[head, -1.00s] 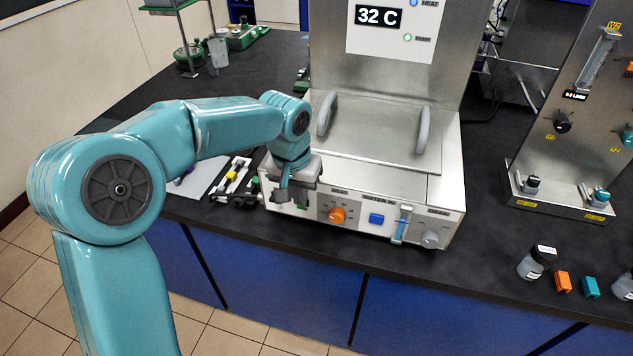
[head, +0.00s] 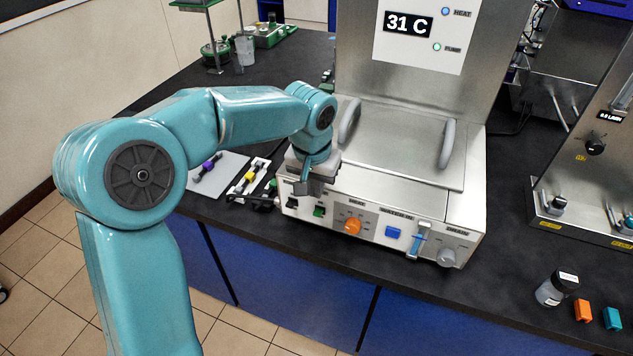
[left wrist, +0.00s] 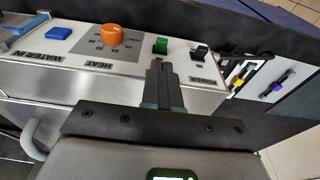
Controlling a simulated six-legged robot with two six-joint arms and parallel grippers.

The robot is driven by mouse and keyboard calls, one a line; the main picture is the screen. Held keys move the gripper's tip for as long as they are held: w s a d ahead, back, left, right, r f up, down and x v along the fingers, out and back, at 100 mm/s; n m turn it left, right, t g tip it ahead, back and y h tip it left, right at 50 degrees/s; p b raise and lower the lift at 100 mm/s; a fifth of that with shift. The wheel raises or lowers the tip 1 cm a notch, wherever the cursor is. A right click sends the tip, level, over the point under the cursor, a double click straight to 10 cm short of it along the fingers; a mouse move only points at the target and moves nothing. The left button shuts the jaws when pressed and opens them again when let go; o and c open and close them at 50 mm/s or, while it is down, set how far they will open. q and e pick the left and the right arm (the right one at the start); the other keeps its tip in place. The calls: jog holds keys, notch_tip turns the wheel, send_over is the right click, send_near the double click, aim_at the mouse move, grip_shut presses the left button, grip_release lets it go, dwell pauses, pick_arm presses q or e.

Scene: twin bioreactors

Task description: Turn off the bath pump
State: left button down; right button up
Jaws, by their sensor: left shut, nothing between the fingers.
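The bath is a steel box (head: 465,205) with a control panel on its front. A green rocker switch (head: 319,211) sits on the panel between the black POWER switch (head: 292,202) and the orange HEAT knob (head: 352,225). The green switch also shows in the left wrist view (left wrist: 160,45), just beyond my fingertips; its label is hidden. My left gripper (head: 311,190) is shut and empty, close above the green switch; I cannot tell whether it touches. The PUMP light (head: 437,47) on the upright panel looks green. My right gripper is not in view.
A blue button (head: 392,232), a blue-handled valve (head: 418,240) and a grey DRAIN knob (head: 446,257) are farther right on the panel. Coloured clamps (head: 247,180) lie left of the bath. A bottle (head: 556,288) stands at the right on the dark bench. The display (head: 408,24) reads 31 C.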

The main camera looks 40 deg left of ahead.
aim_at(319, 211)
pick_arm(q)
jog(key=f, duration=0.4)
jog(key=w+f, duration=0.1)
jog(key=f, duration=0.1)
jog(key=shift+w+a+f+p, duration=0.1)
jog(key=shift+a+f+p, duration=0.1)
jog(key=shift+f+p, duration=0.15)
